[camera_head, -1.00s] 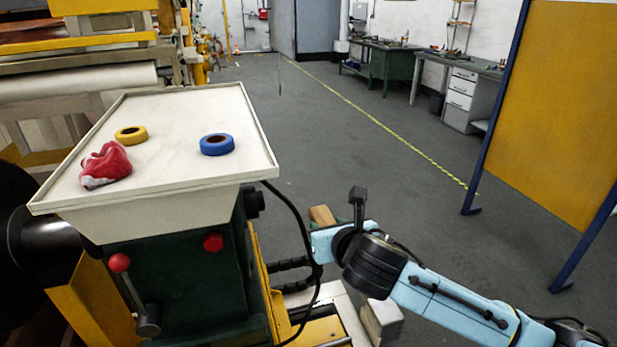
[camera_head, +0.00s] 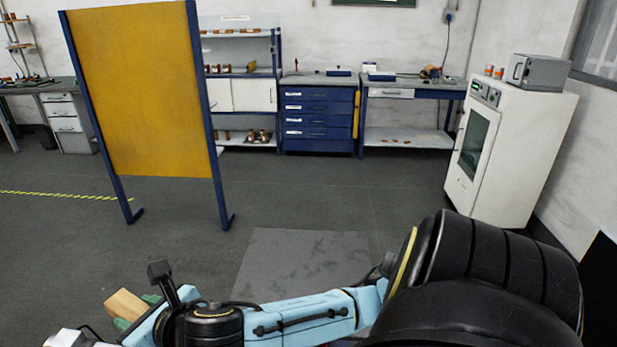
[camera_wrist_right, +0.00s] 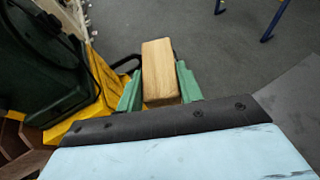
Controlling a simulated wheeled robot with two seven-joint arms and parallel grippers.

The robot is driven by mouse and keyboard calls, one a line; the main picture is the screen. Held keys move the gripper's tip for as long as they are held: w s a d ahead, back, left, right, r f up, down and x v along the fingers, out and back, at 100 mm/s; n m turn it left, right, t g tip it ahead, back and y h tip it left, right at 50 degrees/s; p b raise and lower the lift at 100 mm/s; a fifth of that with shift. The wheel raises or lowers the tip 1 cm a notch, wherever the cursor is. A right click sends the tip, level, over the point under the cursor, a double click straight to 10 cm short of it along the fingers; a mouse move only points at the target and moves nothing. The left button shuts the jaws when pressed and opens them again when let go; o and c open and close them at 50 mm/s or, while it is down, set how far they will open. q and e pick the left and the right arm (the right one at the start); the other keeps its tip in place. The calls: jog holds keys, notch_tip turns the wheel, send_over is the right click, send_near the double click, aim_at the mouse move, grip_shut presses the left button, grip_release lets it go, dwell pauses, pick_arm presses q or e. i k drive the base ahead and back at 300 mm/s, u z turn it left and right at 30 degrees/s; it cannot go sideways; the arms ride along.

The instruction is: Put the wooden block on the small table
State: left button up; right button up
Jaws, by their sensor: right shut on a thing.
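The wooden block (camera_wrist_right: 158,70) is a light tan oblong. In the right wrist view it sits between the green fingers of my right gripper (camera_wrist_right: 160,92), which is shut on it and holds it above the floor. In the head view the block (camera_head: 125,305) shows at the lower left, beside a bit of green finger and partly hidden by my blue right arm. My left gripper is not in view. I cannot tell which piece of furniture is the small table.
A yellow panel on blue legs (camera_head: 140,90) stands at the left. A blue drawer cabinet (camera_head: 319,115), a workbench (camera_head: 410,140) and a white oven cabinet (camera_head: 490,165) line the back. A grey mat (camera_head: 300,262) lies on open floor. Yellow and dark green machinery (camera_wrist_right: 95,115) is close left of the block.

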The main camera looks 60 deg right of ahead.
aim_at(307, 249)
jog(key=z, duration=1.6)
jog(key=i, duration=0.85)
jog(key=z, duration=0.1)
